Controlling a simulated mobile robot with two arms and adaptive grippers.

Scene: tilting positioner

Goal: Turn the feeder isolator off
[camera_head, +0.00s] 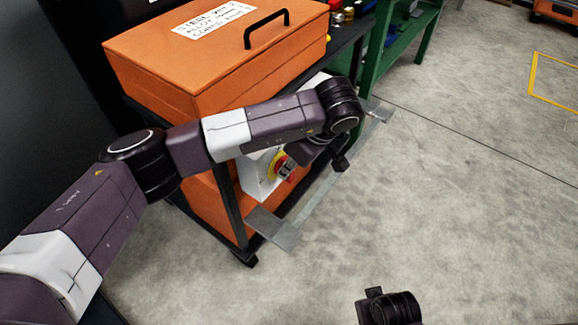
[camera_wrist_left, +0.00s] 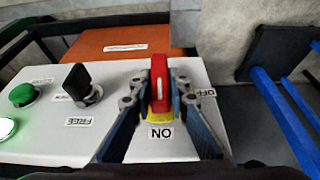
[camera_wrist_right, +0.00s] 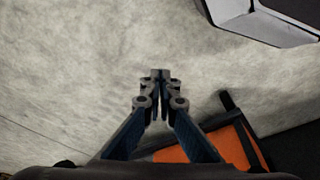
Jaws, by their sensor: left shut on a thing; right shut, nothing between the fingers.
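The feeder isolator is a red handle (camera_wrist_left: 160,68) on a yellow base (camera_wrist_left: 160,116), set on a white panel box (camera_wrist_left: 60,146). The handle lines up with the ON label (camera_wrist_left: 161,132); the OFF label (camera_wrist_left: 206,92) is to its right in the left wrist view. My left gripper (camera_wrist_left: 159,88) has one finger on each side of the handle and is shut on it. In the head view the red and yellow isolator (camera_head: 281,166) shows partly behind my left arm. My right gripper (camera_wrist_right: 161,78) is shut and empty above the floor.
On the same panel are a black selector knob (camera_wrist_left: 80,84) with a FREE label and a green button (camera_wrist_left: 22,95). An orange toolbox (camera_head: 160,55) tops the cart. A grey metal bar (camera_head: 320,190) runs before the panel. Concrete floor lies open at right.

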